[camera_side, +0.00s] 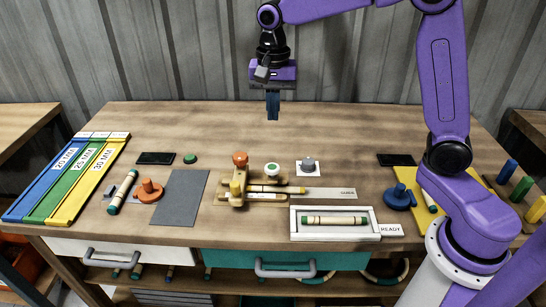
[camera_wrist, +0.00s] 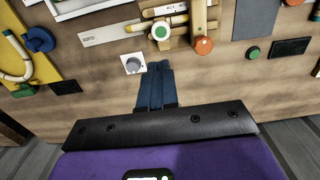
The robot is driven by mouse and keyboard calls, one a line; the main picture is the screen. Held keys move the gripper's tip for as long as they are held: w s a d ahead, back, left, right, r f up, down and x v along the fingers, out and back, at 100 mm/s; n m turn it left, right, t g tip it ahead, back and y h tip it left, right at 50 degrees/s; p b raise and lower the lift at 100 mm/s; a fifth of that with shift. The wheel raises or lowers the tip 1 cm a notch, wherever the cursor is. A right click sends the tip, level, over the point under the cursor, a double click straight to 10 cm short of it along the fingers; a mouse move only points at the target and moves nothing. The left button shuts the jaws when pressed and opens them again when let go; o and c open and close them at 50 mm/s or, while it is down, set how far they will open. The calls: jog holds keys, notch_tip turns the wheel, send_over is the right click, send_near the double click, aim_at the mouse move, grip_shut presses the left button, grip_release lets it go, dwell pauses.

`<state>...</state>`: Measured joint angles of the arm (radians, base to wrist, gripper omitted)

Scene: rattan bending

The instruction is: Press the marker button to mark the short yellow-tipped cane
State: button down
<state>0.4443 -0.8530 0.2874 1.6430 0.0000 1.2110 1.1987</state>
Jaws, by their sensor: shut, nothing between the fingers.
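My gripper (camera_side: 272,107) has blue fingers, shut and empty. It points down above the back of the table, behind the buttons. In the wrist view its fingertips (camera_wrist: 157,67) show just right of a grey round button on a white square (camera_wrist: 133,64); that grey button (camera_side: 308,165) stands right of the wooden jig in the side view. A white button with a green centre (camera_side: 272,169) stands on the jig; it also shows in the wrist view (camera_wrist: 160,31). A pale cane (camera_side: 275,189) with yellowish parts lies in the jig. No label shows which button is the marker.
An orange knob (camera_side: 240,159) rises from the wooden jig. A white tray (camera_side: 292,228) marked READY holds a green-ended cane (camera_side: 335,220) at the front. Coloured length strips (camera_side: 70,180) lie at left. A blue knob (camera_side: 399,197) and yellow board stand at right. The table's back middle is clear.

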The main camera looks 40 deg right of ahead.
aim_at(274, 167)
notch_tip(274, 167, down, 14)
dwell(0.9)
jog(key=shift+f, duration=0.1)
jog(key=shift+s+f, duration=0.15)
jog(key=shift+f, duration=0.95)
jog(key=shift+r, duration=0.1)
notch_tip(274, 167, up, 15)
jog(key=shift+f, duration=0.2)
dwell(0.4)
